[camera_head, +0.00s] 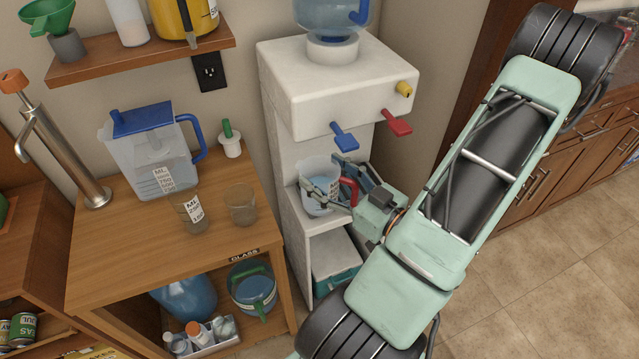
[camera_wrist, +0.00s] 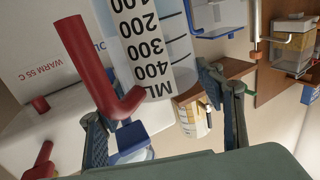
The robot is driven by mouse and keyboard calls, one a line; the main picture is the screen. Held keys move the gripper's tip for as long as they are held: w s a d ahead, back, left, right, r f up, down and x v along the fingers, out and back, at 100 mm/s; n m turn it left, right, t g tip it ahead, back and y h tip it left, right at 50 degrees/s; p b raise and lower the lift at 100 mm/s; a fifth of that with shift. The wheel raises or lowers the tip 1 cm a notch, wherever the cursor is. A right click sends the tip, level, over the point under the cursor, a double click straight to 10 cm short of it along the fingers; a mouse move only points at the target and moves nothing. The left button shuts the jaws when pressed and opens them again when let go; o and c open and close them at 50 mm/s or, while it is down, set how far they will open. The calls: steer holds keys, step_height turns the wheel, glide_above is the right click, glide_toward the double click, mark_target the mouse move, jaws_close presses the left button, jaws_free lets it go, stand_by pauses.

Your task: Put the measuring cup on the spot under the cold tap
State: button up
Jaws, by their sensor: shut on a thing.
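The measuring cup (camera_head: 319,187) is clear with pale blue liquid, a white scale and a red handle (camera_head: 349,192). It is upright at the dispenser's recess, below and slightly left of the blue cold tap (camera_head: 344,137). Its base is at or just above the drip shelf (camera_head: 328,221); I cannot tell if they touch. My gripper (camera_head: 345,191) reaches in from the right and is shut on the cup. In the wrist view the cup's scale (camera_wrist: 146,45) and red handle (camera_wrist: 88,65) show close up between my fingers (camera_wrist: 160,112).
A wooden table (camera_head: 90,262) to the left holds a blue-lidded jug (camera_head: 147,160) and two small glasses. A teal bin (camera_head: 337,270) stands below the drip shelf.

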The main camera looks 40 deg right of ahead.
mark_target(322, 164)
steer(key=shift+w+d+f+b, duration=0.65)
steer(key=shift+w+f+b, duration=0.15)
steer(key=shift+b, duration=0.2)
steer(key=b, duration=0.2)
steer(key=w+d+b, duration=0.1)
steer(key=b, duration=0.2)
steer(key=shift+f, duration=0.25)
steer(key=shift+w+d+b, duration=0.1)
steer(key=shift+w+b, duration=0.05)
steer(key=shift+b, duration=0.85)
steer(key=shift+w+b, duration=0.15)
steer(key=shift+b, duration=0.75)
steer(key=shift+w+d+f, duration=0.1)
steer(key=shift+w+d, duration=0.05)
steer(key=shift+w, duration=0.05)
steer(key=w+d+f+b, duration=0.5)
steer(key=w+f+b, duration=0.2)
steer(key=f+b, duration=0.3)
steer(key=shift+d+f, duration=0.3)
steer(key=shift+d, duration=0.1)
